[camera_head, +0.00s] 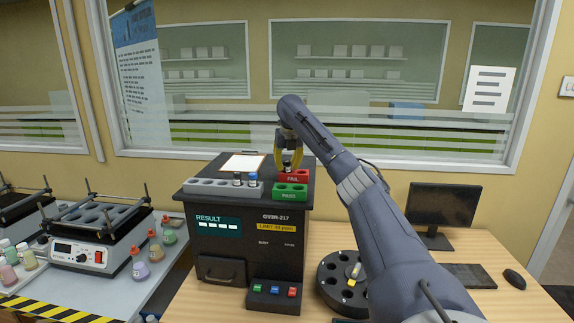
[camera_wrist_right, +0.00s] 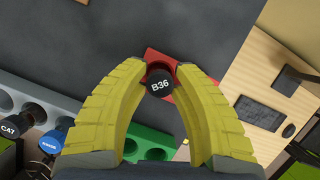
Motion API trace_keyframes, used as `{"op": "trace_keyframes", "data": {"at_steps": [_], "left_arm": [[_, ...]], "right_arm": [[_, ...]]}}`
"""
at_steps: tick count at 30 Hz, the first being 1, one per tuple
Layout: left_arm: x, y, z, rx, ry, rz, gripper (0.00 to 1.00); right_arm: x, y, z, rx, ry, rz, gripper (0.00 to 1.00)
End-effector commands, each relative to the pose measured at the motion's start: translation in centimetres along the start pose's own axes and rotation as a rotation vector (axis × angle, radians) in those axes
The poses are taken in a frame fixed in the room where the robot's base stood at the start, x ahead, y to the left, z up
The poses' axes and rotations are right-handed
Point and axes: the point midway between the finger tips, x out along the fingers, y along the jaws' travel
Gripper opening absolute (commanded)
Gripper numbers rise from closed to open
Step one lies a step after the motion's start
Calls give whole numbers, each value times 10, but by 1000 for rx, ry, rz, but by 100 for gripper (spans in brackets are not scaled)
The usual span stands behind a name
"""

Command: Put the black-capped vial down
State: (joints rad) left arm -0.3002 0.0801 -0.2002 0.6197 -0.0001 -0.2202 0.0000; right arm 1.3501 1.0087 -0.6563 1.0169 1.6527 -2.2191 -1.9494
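The black-capped vial (camera_wrist_right: 160,82), marked B36, is between the yellow fingers of my right gripper (camera_wrist_right: 160,72). The fingers appear to touch the cap on both sides. In the head view the right gripper (camera_head: 287,152) points down with the vial (camera_head: 287,168) below it, at the red FAIL rack (camera_head: 299,178). The red rack also shows behind the cap in the wrist view (camera_wrist_right: 152,55). The vial's lower part is hidden, so I cannot tell how deep it sits in a hole. My left gripper is not in view.
The green PASS rack (camera_head: 290,193) is in front of the red one. A grey rack (camera_head: 205,186) at left holds a black-capped vial (camera_head: 238,179) and a blue-capped vial (camera_head: 253,179). A clipboard (camera_head: 243,162) lies behind. A round black carousel (camera_head: 332,272) stands on the table.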

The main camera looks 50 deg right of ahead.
Motion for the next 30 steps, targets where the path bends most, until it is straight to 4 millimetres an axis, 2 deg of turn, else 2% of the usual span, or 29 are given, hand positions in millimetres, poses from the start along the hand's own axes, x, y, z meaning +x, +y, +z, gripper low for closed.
{"op": "trace_keyframes", "data": {"at_steps": [3, 10, 14, 30], "left_arm": [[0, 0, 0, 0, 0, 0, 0], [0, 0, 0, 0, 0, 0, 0], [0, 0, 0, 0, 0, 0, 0], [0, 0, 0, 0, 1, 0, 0]], "right_arm": [[0, 0, 0, 0, 0, 0, 36], [-1, 0, 0, 0, 0, 0, 36], [-8, 0, 2, 0, -1, 0, 36], [-97, 0, 2, 0, -2, 1, 36]]}}
